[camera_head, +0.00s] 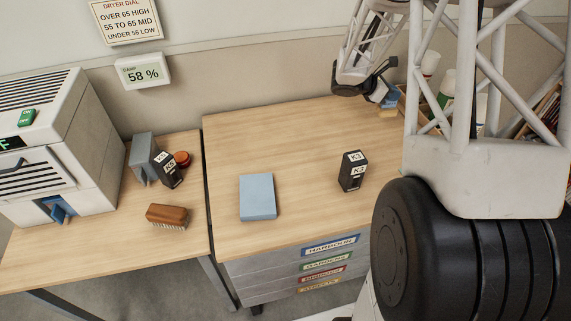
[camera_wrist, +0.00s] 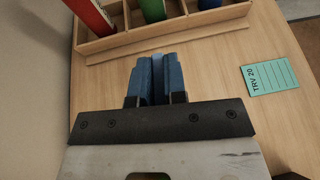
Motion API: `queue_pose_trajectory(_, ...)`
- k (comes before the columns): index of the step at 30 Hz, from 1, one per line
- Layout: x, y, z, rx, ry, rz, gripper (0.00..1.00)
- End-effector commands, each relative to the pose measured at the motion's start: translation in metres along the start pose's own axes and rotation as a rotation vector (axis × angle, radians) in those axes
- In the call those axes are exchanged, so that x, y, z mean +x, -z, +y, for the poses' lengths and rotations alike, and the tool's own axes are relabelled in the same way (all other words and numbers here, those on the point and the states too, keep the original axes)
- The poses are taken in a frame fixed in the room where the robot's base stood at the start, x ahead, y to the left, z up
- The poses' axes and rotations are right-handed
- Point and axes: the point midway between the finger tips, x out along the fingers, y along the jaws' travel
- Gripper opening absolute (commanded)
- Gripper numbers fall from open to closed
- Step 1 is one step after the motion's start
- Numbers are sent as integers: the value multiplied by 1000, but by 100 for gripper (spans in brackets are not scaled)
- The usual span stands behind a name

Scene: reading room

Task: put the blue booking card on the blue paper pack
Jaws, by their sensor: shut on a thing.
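My gripper (camera_head: 384,97) is at the back right of the desk in the head view, close to a wooden rack. In the wrist view its blue fingers (camera_wrist: 155,78) are shut on a thin blue thing, the blue booking card (camera_wrist: 157,76), seen edge-on and mostly hidden between them. The blue paper pack (camera_head: 257,197) lies flat on the middle of the desk, well to the front left of my gripper. Its top is bare.
A black K3 block (camera_head: 352,171) stands right of the pack. A teal TRV 20 card (camera_wrist: 270,78) lies on the desk. The compartmented wooden rack (camera_wrist: 165,29) holds upright items. A brush (camera_head: 167,215) and a white machine (camera_head: 55,150) are on the left table.

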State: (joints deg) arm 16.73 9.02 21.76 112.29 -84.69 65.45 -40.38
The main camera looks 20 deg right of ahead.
Motion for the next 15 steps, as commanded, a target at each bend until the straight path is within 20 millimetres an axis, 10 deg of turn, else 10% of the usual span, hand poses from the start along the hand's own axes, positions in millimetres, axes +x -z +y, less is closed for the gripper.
queue_pose_trajectory(15, -66, 22, -11, -30, -76, 2, 0)
